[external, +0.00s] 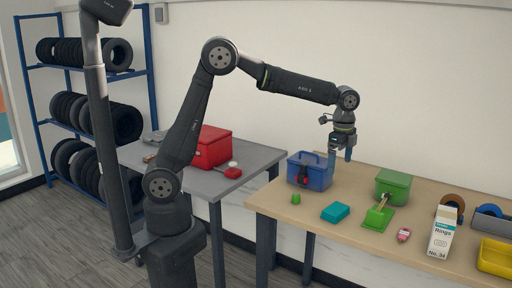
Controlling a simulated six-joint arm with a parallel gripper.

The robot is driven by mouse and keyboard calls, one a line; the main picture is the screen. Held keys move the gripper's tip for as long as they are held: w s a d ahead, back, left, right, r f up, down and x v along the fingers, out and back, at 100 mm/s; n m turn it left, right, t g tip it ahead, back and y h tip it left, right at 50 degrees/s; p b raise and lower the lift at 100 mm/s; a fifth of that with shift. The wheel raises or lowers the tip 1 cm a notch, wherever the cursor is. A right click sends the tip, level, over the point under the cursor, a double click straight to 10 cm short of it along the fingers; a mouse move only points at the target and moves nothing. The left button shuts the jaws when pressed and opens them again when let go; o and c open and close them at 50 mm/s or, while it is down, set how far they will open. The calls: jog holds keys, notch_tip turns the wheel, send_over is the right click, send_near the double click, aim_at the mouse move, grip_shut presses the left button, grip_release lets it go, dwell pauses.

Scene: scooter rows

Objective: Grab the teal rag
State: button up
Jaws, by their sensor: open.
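The teal rag (336,212) looks like a small folded block.
A blue handled box (309,172) and a small green piece (296,199) stand left of the rag. A grey table (258,160) holds a red box (212,150).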

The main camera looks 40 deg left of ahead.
send_over(336, 208)
jog(key=shift+m, duration=0.4)
notch_tip(336, 208, down, 12)
jog(key=shift+s+a+f, duration=0.1)
jog(key=shift+s+a, duration=0.05)
jog(key=f, duration=0.5)
jog(key=shift+d+f, duration=0.1)
jog(key=shift+d, duration=0.1)
jog(key=c, duration=0.7)
